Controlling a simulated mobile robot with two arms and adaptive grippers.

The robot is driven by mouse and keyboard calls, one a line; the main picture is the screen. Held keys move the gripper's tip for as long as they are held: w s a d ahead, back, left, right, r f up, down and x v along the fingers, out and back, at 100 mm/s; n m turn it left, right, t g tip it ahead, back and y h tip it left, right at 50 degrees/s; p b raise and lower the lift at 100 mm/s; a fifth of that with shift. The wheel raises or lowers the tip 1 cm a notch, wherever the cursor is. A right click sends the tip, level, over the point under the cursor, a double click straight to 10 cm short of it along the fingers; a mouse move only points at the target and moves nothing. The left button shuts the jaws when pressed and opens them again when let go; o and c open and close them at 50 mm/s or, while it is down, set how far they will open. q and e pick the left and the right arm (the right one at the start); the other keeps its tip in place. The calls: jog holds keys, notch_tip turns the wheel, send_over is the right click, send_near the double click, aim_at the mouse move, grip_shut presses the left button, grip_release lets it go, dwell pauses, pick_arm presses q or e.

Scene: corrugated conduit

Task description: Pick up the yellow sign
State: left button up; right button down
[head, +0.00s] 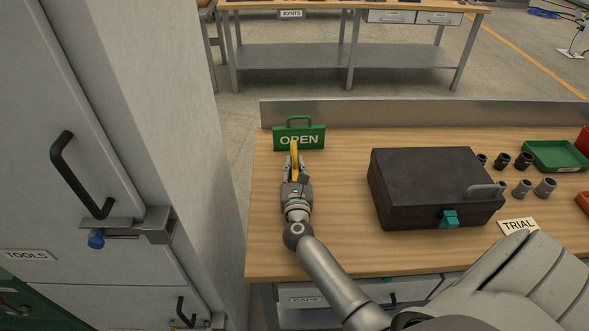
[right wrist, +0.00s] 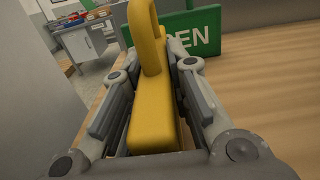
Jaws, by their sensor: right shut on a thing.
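The yellow sign (head: 294,151) shows edge-on as a narrow strip in the head view, at the left end of the wooden bench, in front of the green OPEN sign. In the right wrist view the yellow sign (right wrist: 146,115) stands upright between the fingers, its looped handle at the top. My right gripper (head: 294,168) is shut on it, one finger on each side. I cannot tell whether the sign touches the bench. My left gripper is not in view.
The green OPEN sign (head: 311,138) stands just behind the yellow sign. A black case (head: 425,175) with a teal latch lies to the right. Small fittings (head: 522,187) and a green tray (head: 556,153) are farther right. A tall grey cabinet (head: 150,120) stands left of the bench.

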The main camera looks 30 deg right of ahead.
aim_at(295, 164)
jog(key=shift+r, duration=0.15)
jog(key=shift+r+p, duration=0.45)
notch_tip(295, 164, up, 3)
jog(key=p, duration=0.2)
jog(key=shift+s+a+p, duration=0.1)
jog(key=shift+s+p, duration=0.05)
jog(key=shift+p, duration=0.2)
jog(key=s+r+p, duration=0.1)
jog(key=r+p, duration=0.1)
jog(key=s+a+r+p, duration=0.1)
jog(key=s+r, duration=0.1)
jog(key=s+a+r+p, duration=0.1)
jog(key=r+p, duration=0.1)
jog(key=shift+s+p, duration=0.2)
jog(key=shift+p, duration=0.15)
jog(key=s+a+r+p, duration=0.1)
jog(key=s+a+r, duration=0.2)
jog(key=s, duration=0.5)
jog(key=shift+a, duration=0.5)
jog(key=shift+f, duration=0.1)
